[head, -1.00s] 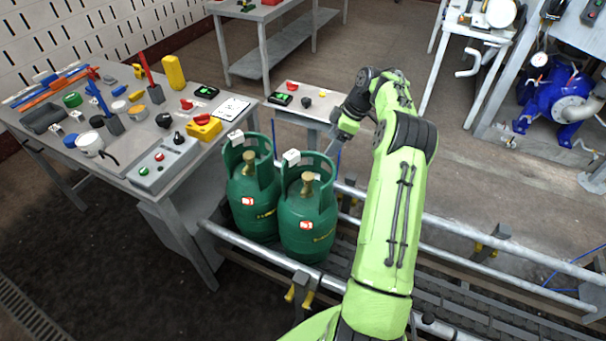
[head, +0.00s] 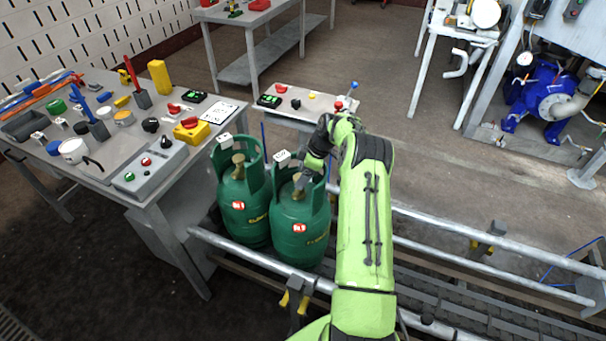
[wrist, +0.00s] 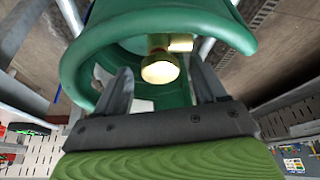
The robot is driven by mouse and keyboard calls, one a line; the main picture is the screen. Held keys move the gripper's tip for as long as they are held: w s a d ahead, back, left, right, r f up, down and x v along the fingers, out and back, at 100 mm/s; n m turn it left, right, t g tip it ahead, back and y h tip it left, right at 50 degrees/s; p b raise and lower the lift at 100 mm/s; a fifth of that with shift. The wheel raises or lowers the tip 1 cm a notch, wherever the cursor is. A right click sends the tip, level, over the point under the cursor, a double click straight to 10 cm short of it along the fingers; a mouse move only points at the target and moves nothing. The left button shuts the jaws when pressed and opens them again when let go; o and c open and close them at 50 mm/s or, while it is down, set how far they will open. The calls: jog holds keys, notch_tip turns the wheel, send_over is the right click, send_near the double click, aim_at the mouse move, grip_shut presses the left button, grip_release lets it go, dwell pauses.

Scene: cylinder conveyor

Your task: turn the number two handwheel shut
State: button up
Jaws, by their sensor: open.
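Two green gas cylinders stand side by side on the conveyor, the left one (head: 243,207) and the right one (head: 300,225). Their white tags and red-and-white labels are too small to read surely. The left one's brass valve (head: 238,167) shows inside its collar. My gripper (wrist: 160,75) is open at the top of the right cylinder. In the wrist view, a brass valve with a pale round knob (wrist: 160,69) sits inside the green collar (wrist: 85,62), with one finger on each side. I see no finger contact. In the head view my gripper partly hides this valve.
The conveyor's front rail (head: 255,258) and rear rail (head: 450,228) run beside the cylinders. A bench with tools and a control box (head: 150,165) stands left. A small table (head: 320,103) is behind. The conveyor right of my arm is clear.

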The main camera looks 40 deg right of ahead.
jog(key=c, duration=1.1)
jog(key=shift+o, duration=0.2)
